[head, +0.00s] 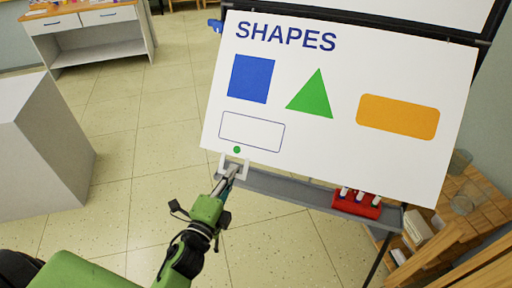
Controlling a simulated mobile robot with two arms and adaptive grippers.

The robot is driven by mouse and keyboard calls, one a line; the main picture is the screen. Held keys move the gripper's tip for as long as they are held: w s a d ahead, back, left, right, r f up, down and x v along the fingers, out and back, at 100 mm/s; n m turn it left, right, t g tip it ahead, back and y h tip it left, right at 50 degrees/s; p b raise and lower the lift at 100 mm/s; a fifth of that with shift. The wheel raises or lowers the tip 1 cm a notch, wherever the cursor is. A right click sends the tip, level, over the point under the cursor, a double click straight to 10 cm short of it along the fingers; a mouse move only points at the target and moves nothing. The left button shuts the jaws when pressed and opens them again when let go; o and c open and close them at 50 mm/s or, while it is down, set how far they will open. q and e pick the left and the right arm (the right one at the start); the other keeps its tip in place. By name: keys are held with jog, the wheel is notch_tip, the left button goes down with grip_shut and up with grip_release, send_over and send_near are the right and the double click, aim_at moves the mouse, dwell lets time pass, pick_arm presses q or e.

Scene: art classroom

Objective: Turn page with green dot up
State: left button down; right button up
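A large white page (330,60) headed SHAPES hangs tilted on an easel. It shows a blue square, a green triangle, an orange rounded bar and an outlined rectangle. The small green dot (237,150) is near its lower left edge. A pale bracket-like shape (223,160) shows at that edge, just below the dot. My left gripper (234,169) reaches this spot from below, its tip at or very near the page edge. Whether its fingers are closed on the edge is too small to tell. My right gripper is out of view.
The easel's grey tray (275,188) runs under the page, close to my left gripper. It holds a red marker holder (357,204). A wooden shelf (478,205) stands at the right, a grey block (40,145) at the left. Tiled floor (150,150) between is clear.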

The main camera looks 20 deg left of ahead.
pick_arm(q)
jog(key=s+r+p, duration=0.3)
jog(key=s+r, duration=0.1)
jog(key=shift+s+r, duration=0.25)
jog(key=shift+r, duration=0.05)
dwell(0.4)
jog(key=s+r+p, duration=0.6)
jog(key=r, duration=0.1)
dwell(0.5)
